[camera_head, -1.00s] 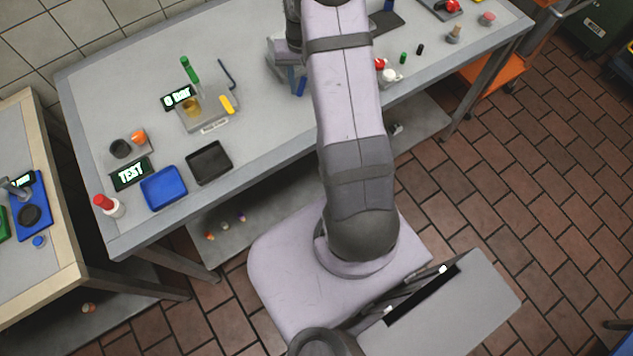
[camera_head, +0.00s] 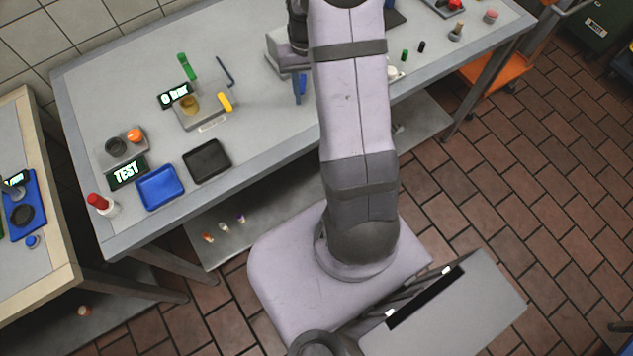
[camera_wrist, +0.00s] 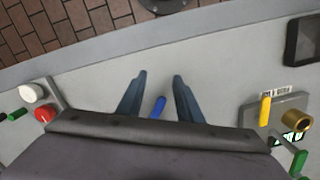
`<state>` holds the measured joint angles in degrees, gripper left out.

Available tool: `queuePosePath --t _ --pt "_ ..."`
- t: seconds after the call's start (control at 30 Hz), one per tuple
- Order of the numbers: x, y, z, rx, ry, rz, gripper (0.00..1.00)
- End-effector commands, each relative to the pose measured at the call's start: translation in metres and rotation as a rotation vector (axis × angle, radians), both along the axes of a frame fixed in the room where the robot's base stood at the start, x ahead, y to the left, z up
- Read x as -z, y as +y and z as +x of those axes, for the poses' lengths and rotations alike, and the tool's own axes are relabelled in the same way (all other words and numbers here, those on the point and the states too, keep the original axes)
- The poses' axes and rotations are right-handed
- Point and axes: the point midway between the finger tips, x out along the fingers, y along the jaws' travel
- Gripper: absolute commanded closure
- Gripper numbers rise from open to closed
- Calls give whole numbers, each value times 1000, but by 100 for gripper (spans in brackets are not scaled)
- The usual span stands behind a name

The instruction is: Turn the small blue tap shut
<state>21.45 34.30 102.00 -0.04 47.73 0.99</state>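In the wrist view, the small blue tap (camera_wrist: 158,107) shows as a short, slightly tilted blue handle. It lies between the two dark blue-grey fingers of my gripper (camera_wrist: 159,76), with a gap visible on each side. The fingers are open and hold nothing. The handle's lower end is hidden behind my dark wrist housing.
In the wrist view, a yellow handle (camera_wrist: 265,111) and a brass cup (camera_wrist: 296,122) are at right. A red knob (camera_wrist: 43,114) and a white knob (camera_wrist: 31,93) are at left. The grey table (camera_head: 108,92) has clear room at its front edge.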

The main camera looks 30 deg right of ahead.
Motion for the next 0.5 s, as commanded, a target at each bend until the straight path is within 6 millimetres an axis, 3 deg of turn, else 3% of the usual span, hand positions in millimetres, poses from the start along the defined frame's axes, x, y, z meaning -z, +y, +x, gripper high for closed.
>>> queuePosePath --t 0.5 --pt "24 38 -82 -34 102 41 67"
